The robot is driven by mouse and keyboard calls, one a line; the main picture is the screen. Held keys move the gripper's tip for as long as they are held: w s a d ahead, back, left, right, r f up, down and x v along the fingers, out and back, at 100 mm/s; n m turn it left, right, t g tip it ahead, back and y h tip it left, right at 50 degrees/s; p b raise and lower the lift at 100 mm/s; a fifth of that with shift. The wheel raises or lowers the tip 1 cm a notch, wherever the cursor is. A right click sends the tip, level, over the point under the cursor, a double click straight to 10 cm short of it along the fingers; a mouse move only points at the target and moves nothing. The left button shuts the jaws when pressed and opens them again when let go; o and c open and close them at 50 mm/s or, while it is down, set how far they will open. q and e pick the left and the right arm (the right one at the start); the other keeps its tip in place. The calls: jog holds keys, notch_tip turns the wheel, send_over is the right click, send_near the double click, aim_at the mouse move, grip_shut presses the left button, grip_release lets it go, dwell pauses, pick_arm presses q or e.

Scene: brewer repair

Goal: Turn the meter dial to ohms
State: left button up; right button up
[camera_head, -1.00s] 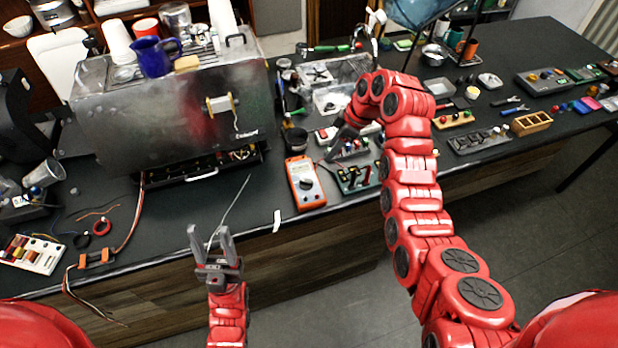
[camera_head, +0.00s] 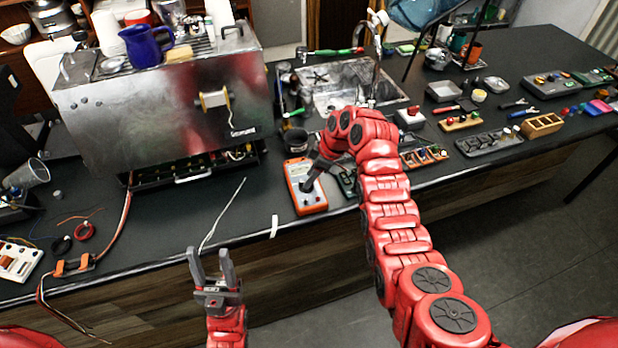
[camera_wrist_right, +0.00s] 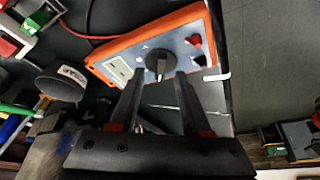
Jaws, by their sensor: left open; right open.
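The orange meter (camera_head: 305,190) lies on the dark counter in front of the sink. In the right wrist view the meter (camera_wrist_right: 116,52) shows its grey face, a small display, a round black dial (camera_wrist_right: 160,64) and red and black jacks. My right gripper (camera_wrist_right: 159,80) is open, its fingertips one on each side of the dial's lower part; I cannot tell whether they touch it. In the head view my right gripper (camera_head: 309,183) reaches down over the meter and hides the dial. My left gripper (camera_head: 209,256) is open and empty, before the counter's front edge.
The metal brewer (camera_head: 150,110) stands on the counter at left, its lower tray open. A thin pale rod or wire (camera_head: 222,215) lies between it and the front edge. Trays and small parts fill the right side. A dark cup (camera_wrist_right: 60,88) is near the right gripper.

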jog(key=shift+x, duration=0.85)
jog(key=shift+s, duration=0.1)
grip_shut()
